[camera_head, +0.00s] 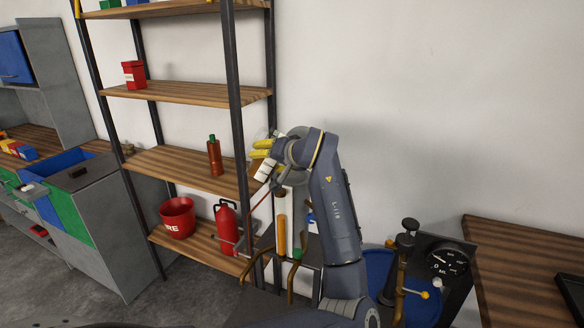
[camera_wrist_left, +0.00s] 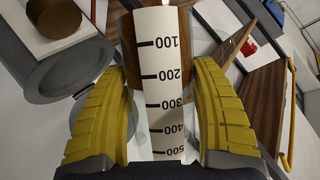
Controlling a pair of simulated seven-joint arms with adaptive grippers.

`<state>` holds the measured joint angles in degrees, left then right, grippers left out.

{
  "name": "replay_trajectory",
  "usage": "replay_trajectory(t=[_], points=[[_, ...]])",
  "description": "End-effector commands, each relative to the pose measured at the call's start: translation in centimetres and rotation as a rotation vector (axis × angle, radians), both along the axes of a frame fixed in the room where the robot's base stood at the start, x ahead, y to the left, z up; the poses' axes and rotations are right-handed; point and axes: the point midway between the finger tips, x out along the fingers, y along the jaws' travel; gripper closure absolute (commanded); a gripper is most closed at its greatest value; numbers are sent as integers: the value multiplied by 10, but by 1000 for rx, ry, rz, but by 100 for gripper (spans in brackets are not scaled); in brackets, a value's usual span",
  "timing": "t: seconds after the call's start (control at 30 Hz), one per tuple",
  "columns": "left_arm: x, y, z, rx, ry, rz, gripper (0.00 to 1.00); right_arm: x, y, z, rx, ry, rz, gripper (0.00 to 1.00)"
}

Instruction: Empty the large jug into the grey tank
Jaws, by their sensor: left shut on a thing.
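My left gripper (camera_head: 262,148) is in front of the shelf's right post, its yellow fingers closed on the large jug (camera_head: 265,170). In the left wrist view, the two yellow fingers (camera_wrist_left: 168,110) sit either side of the jug (camera_wrist_left: 160,75). It has a white scale strip reading 100 to 500, with upside-down numerals, and brown sides. The jug looks tilted in the head view; its mouth and contents are not clear. A round grey vessel (camera_wrist_left: 75,72) shows left of the jug in the wrist view; I cannot tell whether it is the grey tank. My right gripper is not in view.
A wooden shelf (camera_head: 175,92) holds a red bucket (camera_head: 177,218), a fire extinguisher (camera_head: 227,226) and a bottle (camera_head: 214,158). An orange-brown tube (camera_head: 281,235) stands below my gripper. A gauge (camera_head: 446,263) and a wooden table (camera_head: 520,262) are at right.

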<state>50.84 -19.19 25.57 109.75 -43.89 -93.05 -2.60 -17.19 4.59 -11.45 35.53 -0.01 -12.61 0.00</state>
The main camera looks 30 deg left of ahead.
Motion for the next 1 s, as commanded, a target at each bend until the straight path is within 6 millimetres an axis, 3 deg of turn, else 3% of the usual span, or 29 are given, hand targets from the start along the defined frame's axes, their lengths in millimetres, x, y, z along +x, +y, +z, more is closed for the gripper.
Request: replay_trajectory(t=[1.0], points=[[-2,1,-5,31,61,0,84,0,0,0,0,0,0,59]])
